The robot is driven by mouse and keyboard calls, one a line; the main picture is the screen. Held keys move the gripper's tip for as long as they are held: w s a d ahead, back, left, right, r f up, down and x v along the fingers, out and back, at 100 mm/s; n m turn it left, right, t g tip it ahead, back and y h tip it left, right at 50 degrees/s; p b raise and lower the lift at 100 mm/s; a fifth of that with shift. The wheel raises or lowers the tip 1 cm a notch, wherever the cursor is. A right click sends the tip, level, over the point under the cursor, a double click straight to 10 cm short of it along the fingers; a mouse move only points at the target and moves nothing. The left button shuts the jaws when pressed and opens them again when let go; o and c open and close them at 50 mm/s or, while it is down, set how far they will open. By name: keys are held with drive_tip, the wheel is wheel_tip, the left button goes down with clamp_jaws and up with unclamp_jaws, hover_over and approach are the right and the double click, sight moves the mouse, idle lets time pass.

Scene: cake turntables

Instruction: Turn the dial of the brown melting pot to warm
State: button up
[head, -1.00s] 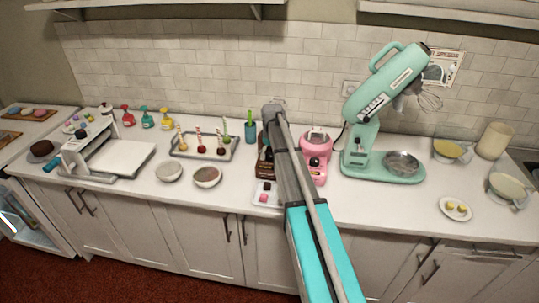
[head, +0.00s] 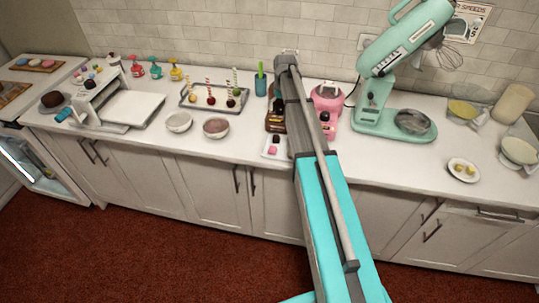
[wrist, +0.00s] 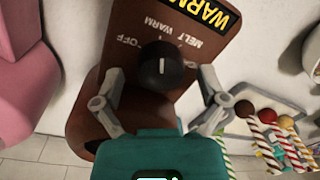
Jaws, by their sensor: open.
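The brown melting pot (wrist: 131,97) fills the middle of the wrist view. In the head view the brown pot (head: 274,120) shows partly behind my arm, left of the pink pot. Its round black dial (wrist: 162,70) has a white pointer mark running nearly up and down in the picture. Labels around the dial read OFF, WARM and MELT, with a yellow-on-black WARM plate (wrist: 210,14) beyond them. My gripper (wrist: 160,76) is open, one finger on each side of the dial, with visible gaps. Contact with the dial is not seen.
The pink pot (head: 328,103) stands close on the right of the brown pot. A small tray of sweets (head: 272,146) lies in front of it. A tray of cake pops (head: 212,97) is to the left, and a mint stand mixer (head: 400,85) to the right.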

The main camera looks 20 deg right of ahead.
sight(282, 108)
drive_tip(key=m, duration=0.5)
drive_tip(key=shift+m, duration=0.4)
wheel_tip(282, 108, up, 14)
drive_tip(key=p, duration=1.4)
drive_tip(key=s+a+f+n+b, duration=0.1)
drive_tip(key=s+a+f+b, duration=0.2)
drive_tip(key=s, duration=0.6)
drive_tip(key=s+a+f+n+b, duration=0.2)
drive_tip(key=s+a, duration=0.3)
drive_tip(key=s, duration=0.5)
drive_tip(key=s+a+f+n+b, duration=0.2)
drive_tip(key=s+a+f+b, duration=0.2)
drive_tip(key=s, duration=0.5)
drive_tip(key=shift+s+a+h, duration=0.2)
drive_tip(key=shift+a+h, duration=0.2)
drive_tip(key=shift+s+a+f+n, duration=0.1)
drive_tip(key=shift+s+f+n, duration=0.05)
drive_tip(key=shift+s, duration=0.3)
drive_tip(key=shift+s+a+f+n, duration=0.1)
drive_tip(key=shift+s+n, duration=0.05)
drive_tip(key=shift+s, duration=0.25)
